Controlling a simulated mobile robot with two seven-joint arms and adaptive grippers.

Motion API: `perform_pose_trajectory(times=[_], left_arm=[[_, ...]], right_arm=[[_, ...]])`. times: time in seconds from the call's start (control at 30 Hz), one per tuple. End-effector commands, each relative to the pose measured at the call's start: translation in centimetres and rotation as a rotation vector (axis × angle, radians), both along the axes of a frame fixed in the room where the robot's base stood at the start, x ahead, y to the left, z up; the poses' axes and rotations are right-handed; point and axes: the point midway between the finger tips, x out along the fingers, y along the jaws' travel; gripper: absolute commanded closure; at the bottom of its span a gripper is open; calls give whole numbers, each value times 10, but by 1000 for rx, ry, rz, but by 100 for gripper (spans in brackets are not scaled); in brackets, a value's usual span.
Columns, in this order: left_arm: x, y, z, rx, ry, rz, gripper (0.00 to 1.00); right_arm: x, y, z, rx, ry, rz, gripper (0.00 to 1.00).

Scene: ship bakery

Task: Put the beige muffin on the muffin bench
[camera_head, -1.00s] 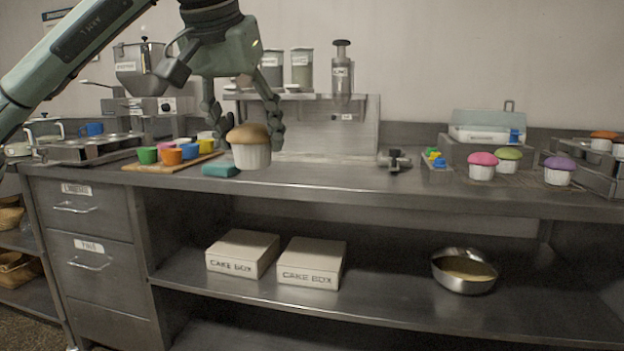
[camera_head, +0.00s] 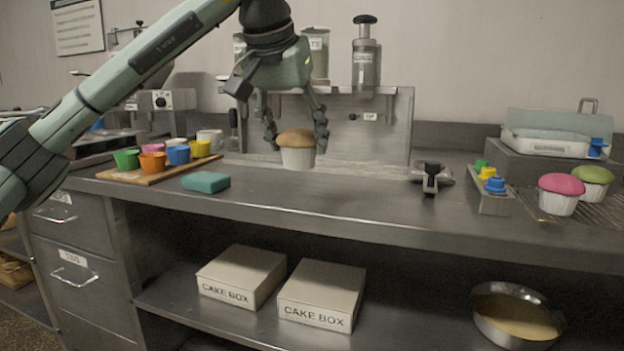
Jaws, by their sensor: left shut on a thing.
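The beige muffin (camera_head: 297,150) has a tan top and a white ribbed cup. My left gripper (camera_head: 296,140) is shut on it and holds it upright, seemingly a little above the steel counter (camera_head: 330,195), in front of the metal stand. A wire rack (camera_head: 532,207) at the right of the counter holds a pink muffin (camera_head: 559,194) and a green muffin (camera_head: 592,181); it runs out of the picture on the right. I cannot tell for sure which surface is the muffin bench. My right gripper is not in view.
A teal sponge (camera_head: 206,182) and a board (camera_head: 150,174) of coloured cups lie left of the muffin. A black-and-steel tool (camera_head: 431,176) and a small tray (camera_head: 490,198) of coloured pieces stand to the right. The counter's middle is clear. Cake boxes (camera_head: 322,294) sit below.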

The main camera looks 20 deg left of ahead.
Motion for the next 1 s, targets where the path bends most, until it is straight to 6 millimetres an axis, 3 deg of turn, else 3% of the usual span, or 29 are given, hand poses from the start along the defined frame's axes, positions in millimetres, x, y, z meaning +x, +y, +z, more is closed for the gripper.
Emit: perform_pose_trajectory(times=[0.2,0.4,0.53,0.77,1.0], left_arm=[[48,0,-29,0,3,0,58],[70,1,-42,1,0,-1,58],[72,1,-50,1,0,-2,58],[72,2,-82,1,0,-1,58],[72,1,-83,0,-2,0,58]], right_arm=[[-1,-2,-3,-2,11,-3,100],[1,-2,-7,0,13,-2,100],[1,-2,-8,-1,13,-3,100],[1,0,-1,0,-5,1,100],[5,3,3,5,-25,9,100]])
